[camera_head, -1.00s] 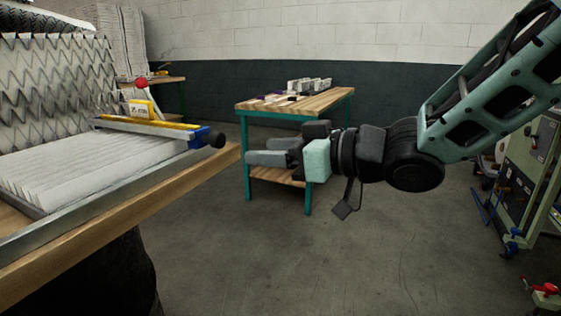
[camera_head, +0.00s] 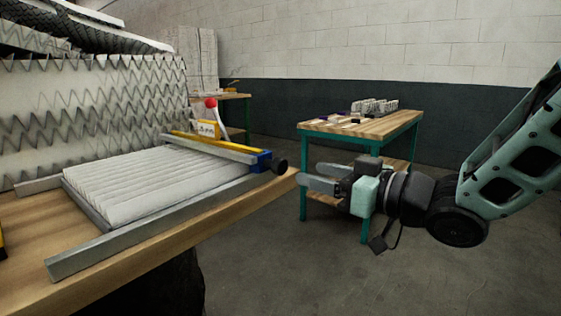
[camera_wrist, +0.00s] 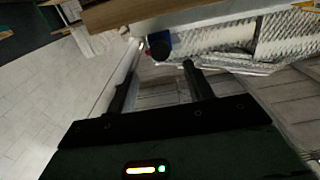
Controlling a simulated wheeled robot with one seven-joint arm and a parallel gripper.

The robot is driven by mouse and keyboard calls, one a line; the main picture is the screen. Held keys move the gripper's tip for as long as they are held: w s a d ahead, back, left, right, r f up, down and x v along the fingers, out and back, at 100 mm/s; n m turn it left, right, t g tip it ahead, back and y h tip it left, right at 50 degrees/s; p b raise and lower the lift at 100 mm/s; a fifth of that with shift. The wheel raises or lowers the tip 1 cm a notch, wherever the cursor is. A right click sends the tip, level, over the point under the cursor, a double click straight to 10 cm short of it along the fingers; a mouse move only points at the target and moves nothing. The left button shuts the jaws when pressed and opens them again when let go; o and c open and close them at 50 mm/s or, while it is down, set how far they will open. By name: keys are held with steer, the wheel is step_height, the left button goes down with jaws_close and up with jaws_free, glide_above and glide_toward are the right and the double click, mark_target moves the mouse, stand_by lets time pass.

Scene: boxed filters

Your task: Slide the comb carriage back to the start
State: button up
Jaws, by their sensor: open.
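The comb carriage (camera_head: 220,148) is a yellow and grey bar with a blue end block and a black knob (camera_head: 280,165). It lies across the far end of the pleated white filter (camera_head: 150,182), between two metal rails. A red-balled lever (camera_head: 211,103) stands up on its far side. My gripper (camera_head: 308,176) is open and empty in the air, to the right of the knob and apart from it in the head view. In the wrist view the two fingers (camera_wrist: 160,75) point toward the blue block and black knob (camera_wrist: 159,47), with nothing between them.
The near metal rail (camera_head: 150,232) runs along the wooden bench edge (camera_head: 190,238). Tall stacks of pleated filter material (camera_head: 100,110) stand behind. A green-legged table (camera_head: 375,125) with small parts stands beyond my gripper. The floor between is clear.

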mark_target(283, 166)
steer(key=x, duration=0.9)
steer(key=shift+a, duration=0.1)
jaws_close()
